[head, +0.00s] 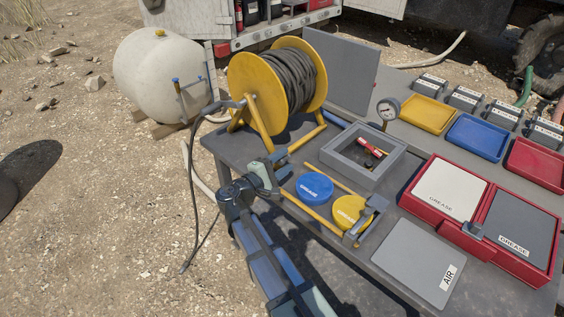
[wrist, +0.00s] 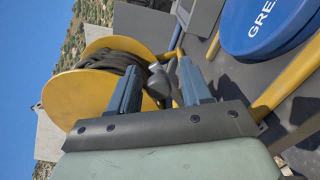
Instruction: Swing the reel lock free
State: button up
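The hose reel (head: 252,92) has yellow flanges and a dark wound hose, and stands on a yellow frame at the table's left end. It also shows in the wrist view (wrist: 66,100). My gripper (head: 284,172) is low in front of the reel, beside the blue grease lid. In the wrist view my gripper (wrist: 160,78) has its two fingers apart. A grey knob-like part (wrist: 163,76) shows between or just beyond the fingertips; I cannot tell whether they touch it. I cannot tell for sure whether this part is the reel lock.
A blue lid (head: 314,187) and a yellow lid (head: 351,211) lie close to the right of my gripper, among yellow rails. A grey open box (head: 399,163) with a red item stands behind. A gauge (head: 388,109) stands upright. Red grease cases (head: 545,275) fill the right.

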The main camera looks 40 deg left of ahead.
jog(key=s, duration=1.3)
jog(key=shift+s, duration=0.4)
